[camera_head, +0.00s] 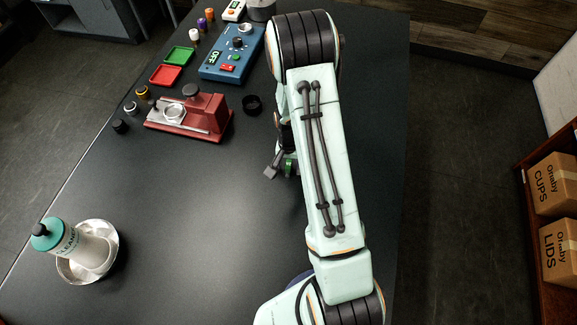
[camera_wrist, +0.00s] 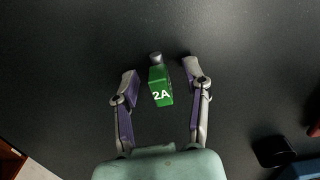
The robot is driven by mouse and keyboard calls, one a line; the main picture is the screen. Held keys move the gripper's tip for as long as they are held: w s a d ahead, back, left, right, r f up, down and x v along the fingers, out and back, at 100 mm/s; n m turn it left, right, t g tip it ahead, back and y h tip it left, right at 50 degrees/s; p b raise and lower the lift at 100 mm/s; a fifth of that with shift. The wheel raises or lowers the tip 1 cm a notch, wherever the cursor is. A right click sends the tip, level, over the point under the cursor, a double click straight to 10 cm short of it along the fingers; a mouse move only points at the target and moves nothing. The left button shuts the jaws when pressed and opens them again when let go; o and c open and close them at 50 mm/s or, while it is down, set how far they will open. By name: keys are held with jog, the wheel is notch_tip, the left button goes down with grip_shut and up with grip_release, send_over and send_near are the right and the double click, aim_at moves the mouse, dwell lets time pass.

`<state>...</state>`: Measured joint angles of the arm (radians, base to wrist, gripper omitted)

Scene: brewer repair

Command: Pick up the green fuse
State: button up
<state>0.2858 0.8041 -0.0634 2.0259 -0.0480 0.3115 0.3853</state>
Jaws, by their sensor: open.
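The green fuse (camera_wrist: 160,88) is marked "2A" and has a grey metal cap at its far end. It lies between the two open fingers of my gripper (camera_wrist: 162,71) in the wrist view, with a visible gap on each side. In the head view, a bit of the green fuse (camera_head: 289,168) shows beside a finger of my gripper (camera_head: 275,165). My arm hides most of the gripper there. The fuse's height relative to the black table cannot be told clearly.
A cleaner bottle (camera_head: 66,240) sits in a metal bowl (camera_head: 112,254) front left. The middle table is clear.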

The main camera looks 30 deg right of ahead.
grip_shut()
jog(key=shift+r, duration=0.1)
